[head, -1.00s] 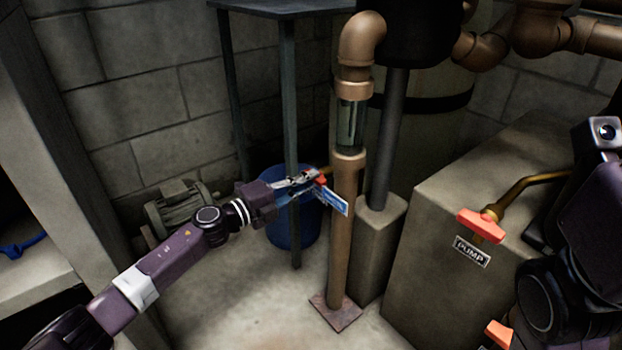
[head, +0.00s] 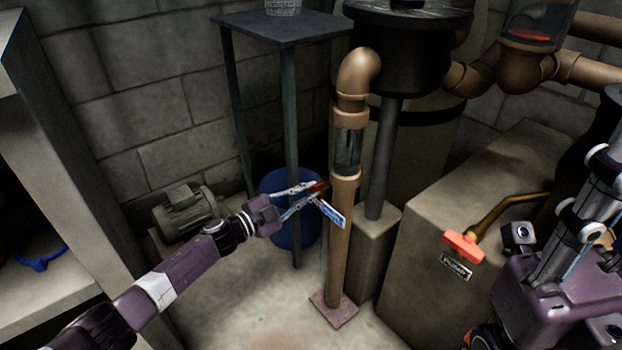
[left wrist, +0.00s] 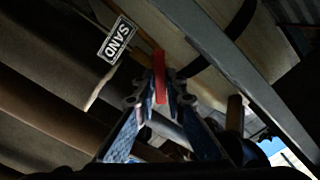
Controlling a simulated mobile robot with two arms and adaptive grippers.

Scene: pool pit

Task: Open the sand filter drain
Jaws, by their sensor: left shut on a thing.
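The red drain handle (left wrist: 159,76) is between the two fingertips of my left gripper (left wrist: 160,92) in the left wrist view, and the gripper is shut on it. A plate reading SAND (left wrist: 117,39) hangs beside it. In the head view my left gripper (head: 312,190) reaches in from the left to the handle (head: 319,185), just left of the brown vertical pipe (head: 341,235). My fingers partly hide the handle. My right gripper (head: 575,225) is at the right edge, its fingertips unclear.
A blue bucket (head: 290,235) stands behind the left gripper, under a dark tall table (head: 275,30). A concrete block (head: 430,215) on the right has an orange PUMP handle (head: 464,247) close to my right arm. A motor (head: 187,212) sits by the wall.

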